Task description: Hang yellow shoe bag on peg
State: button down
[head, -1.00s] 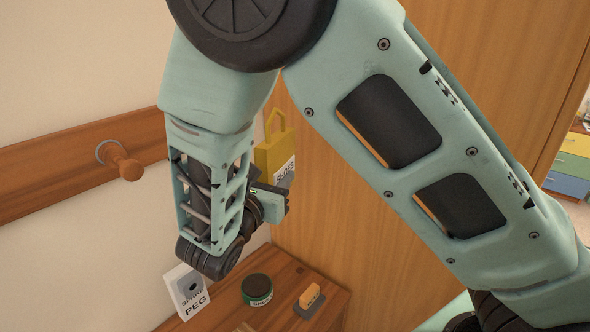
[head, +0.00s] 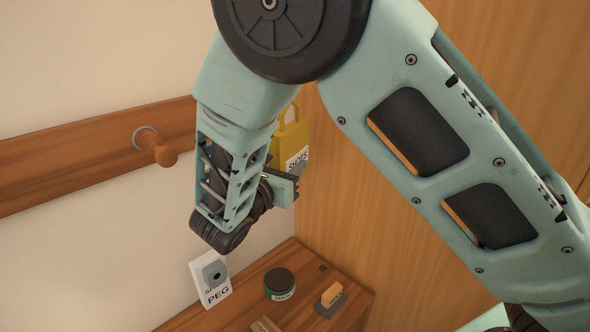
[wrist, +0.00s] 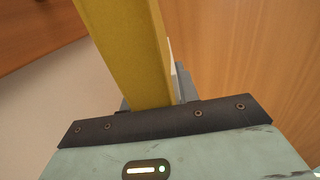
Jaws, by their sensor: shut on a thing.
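The yellow shoe bag (head: 290,143) is upright with its handle loop on top and a white "SHOES" label on its side. My gripper (head: 284,185) is shut on its lower part and holds it above the bench. In the wrist view the bag (wrist: 128,50) rises from between the jaws (wrist: 150,108). The round wooden peg (head: 158,151) sticks out of the wooden rail to the left of the bag, with a grey ring at its base. My arm partly hides the bag and covers the rail's right part.
A wooden bench (head: 312,262) below carries a "SPARE PEG" card (head: 211,280), a dark round tin (head: 279,284) and a brush-like block (head: 331,297). A wooden panel (head: 350,225) stands close to the right of the bag. The space before the peg is clear.

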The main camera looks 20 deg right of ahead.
jog(key=w+a+f+b, duration=0.1)
jog(key=w+a, duration=0.1)
jog(key=w, duration=0.3)
jog(key=shift+w+a, duration=0.15)
jog(key=shift+w, duration=0.1)
dwell(0.5)
jog(key=shift+f, duration=0.1)
dwell(0.5)
jog(key=c, duration=1)
grip_release()
jog(key=shift+o, duration=0.2)
